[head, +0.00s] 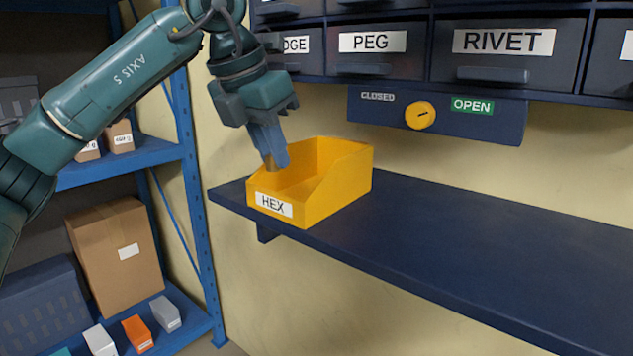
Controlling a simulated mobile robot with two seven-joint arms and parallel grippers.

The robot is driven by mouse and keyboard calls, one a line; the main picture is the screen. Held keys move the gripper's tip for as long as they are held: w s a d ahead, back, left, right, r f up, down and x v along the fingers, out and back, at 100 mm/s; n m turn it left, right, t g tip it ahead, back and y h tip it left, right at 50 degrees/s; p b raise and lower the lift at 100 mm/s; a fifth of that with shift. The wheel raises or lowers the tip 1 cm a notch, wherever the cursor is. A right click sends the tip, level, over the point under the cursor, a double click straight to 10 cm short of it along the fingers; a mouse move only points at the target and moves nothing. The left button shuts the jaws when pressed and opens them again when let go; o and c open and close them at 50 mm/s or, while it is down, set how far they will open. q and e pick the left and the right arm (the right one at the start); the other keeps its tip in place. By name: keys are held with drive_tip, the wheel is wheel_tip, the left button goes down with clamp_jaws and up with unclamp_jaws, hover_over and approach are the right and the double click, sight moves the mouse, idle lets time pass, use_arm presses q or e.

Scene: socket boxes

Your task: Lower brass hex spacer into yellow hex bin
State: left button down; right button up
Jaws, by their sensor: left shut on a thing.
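The yellow bin (338,190) labelled HEX stands upright on the dark blue shelf, near its left end. Its top is open and its front wall is low. My left gripper (272,160) points down over the left part of the bin. It is shut on the brass hex spacer (270,165), of which only a small brownish part shows at the fingertips. The fingers hide the rest of the spacer. The spacer is at about the height of the bin's rim, and I cannot tell how far inside it is. My right gripper is not in view.
The dark blue shelf (470,262) is clear to the right of the bin. Above it hang labelled drawers, including PEG (372,42) and RIVET (505,42), and a panel with a yellow knob (420,115). A blue rack (195,190) with boxes stands at left.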

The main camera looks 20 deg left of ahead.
sight(270, 184)
use_arm(q)
drive_tip(key=shift+f+b, duration=1.35)
drive_tip(key=shift+f, duration=0.55)
idle(0.7)
drive_tip(key=shift+s+a+f+b, duration=0.1)
drive_tip(key=shift+s+f+b, duration=0.1)
drive_tip(key=shift+f+b, duration=0.6)
idle(0.3)
drive_tip(key=c, duration=1.3)
unclamp_jaws()
drive_tip(key=shift+f, duration=0.1)
